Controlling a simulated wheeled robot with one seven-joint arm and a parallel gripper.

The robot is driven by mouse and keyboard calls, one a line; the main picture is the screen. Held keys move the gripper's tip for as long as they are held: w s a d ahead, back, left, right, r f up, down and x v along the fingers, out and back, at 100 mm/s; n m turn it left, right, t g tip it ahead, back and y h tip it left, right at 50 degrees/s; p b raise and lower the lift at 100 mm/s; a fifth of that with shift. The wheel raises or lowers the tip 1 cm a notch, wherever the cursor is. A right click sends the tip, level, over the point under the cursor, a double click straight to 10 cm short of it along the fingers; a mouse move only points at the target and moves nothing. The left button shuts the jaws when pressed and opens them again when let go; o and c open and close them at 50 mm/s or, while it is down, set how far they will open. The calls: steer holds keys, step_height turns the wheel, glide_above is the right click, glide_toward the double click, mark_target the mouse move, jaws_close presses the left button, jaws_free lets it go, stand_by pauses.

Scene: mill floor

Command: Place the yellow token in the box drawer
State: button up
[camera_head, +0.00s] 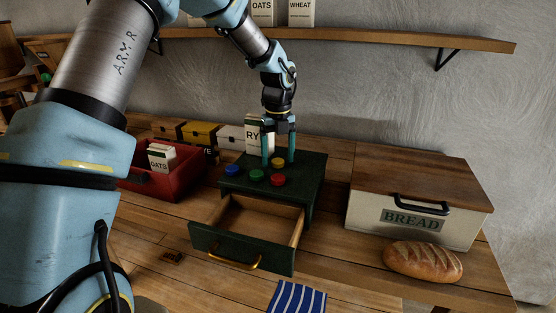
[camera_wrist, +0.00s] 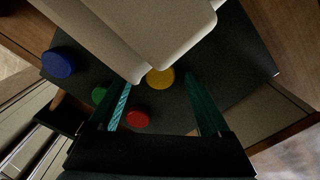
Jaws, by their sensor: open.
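The yellow token (camera_head: 278,162) lies on top of the dark green box (camera_head: 312,168), with blue, green and red tokens around it. The box drawer (camera_head: 240,244) is pulled open at the front, and its visible inside is empty. My gripper (camera_head: 279,164) is open above the box top, its teal fingers pointing down near the yellow token. In the wrist view the yellow token (camera_wrist: 160,78) sits beyond and between the two fingers (camera_wrist: 162,100). A pale shape hides part of the view above it. I cannot tell whether the fingers touch the token.
A blue token (camera_head: 232,170), green token (camera_head: 256,175) and red token (camera_head: 277,180) share the box top. A red crate (camera_head: 180,187) stands left, a bread bin (camera_head: 370,205) and loaf (camera_head: 423,261) right. A striped cloth (camera_head: 297,298) lies in front. A shelf (camera_head: 400,39) runs above.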

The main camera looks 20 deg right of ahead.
steer(key=shift+f, duration=0.1)
jaws_close()
stand_by(0.7)
